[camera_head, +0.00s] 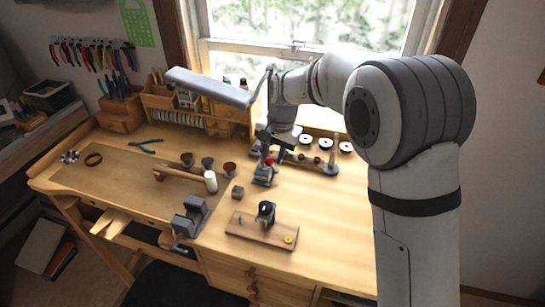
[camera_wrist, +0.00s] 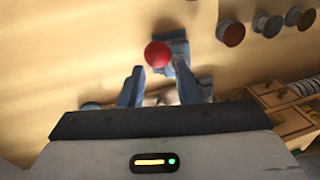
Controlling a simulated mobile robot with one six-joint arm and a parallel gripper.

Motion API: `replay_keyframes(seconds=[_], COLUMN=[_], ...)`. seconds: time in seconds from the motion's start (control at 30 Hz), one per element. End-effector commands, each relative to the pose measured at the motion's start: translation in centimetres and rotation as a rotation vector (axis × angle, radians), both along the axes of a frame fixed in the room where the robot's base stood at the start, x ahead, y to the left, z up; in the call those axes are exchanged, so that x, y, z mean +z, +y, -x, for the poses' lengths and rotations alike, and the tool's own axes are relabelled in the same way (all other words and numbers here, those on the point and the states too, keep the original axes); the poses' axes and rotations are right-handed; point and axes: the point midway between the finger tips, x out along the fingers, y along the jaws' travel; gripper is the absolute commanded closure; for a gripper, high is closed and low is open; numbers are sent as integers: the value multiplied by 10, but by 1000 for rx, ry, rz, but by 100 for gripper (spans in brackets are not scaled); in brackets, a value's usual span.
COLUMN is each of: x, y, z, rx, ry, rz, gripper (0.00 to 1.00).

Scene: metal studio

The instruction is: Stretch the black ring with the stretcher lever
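The stretcher (camera_head: 263,179) is a small blue-grey stand on the bench, with a red ball knob (camera_head: 268,161) on its lever. In the wrist view the red knob (camera_wrist: 158,54) shows beyond and roughly between the fingertips, with the blue-grey stretcher body (camera_wrist: 174,44) behind it. My gripper (camera_head: 272,148) is close above the stretcher. In the wrist view my gripper (camera_wrist: 158,80) is open, with its two fingers apart and nothing visibly held. I cannot make out the black ring on the stretcher for certain; the lever's shaft is mostly hidden.
A wooden board (camera_head: 246,231) with a black round fitting (camera_head: 266,211) lies in front.

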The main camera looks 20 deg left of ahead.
Motion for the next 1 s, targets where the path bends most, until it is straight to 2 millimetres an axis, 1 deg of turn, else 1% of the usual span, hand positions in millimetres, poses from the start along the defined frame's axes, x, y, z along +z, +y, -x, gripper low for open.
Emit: replay_keyframes(seconds=[0.03, 0.2, 0.33, 0.5, 0.77, 0.87, 0.97, 1.0], x=[8, 37, 54, 62, 62, 68, 81, 87], y=[-1, -7, -9, -11, -12, -25, -57, -75], z=[0, 1, 1, 2, 2, 4, 10, 15], rx=[-1, -1, -2, -2, -1, -2, -1, -1], ry=[-5, -4, -4, -2, -3, -12, -37, -50], rz=[-4, -3, -3, -1, -1, -1, 3, 6], gripper=[70, 70, 70, 70, 70, 70, 70, 70])
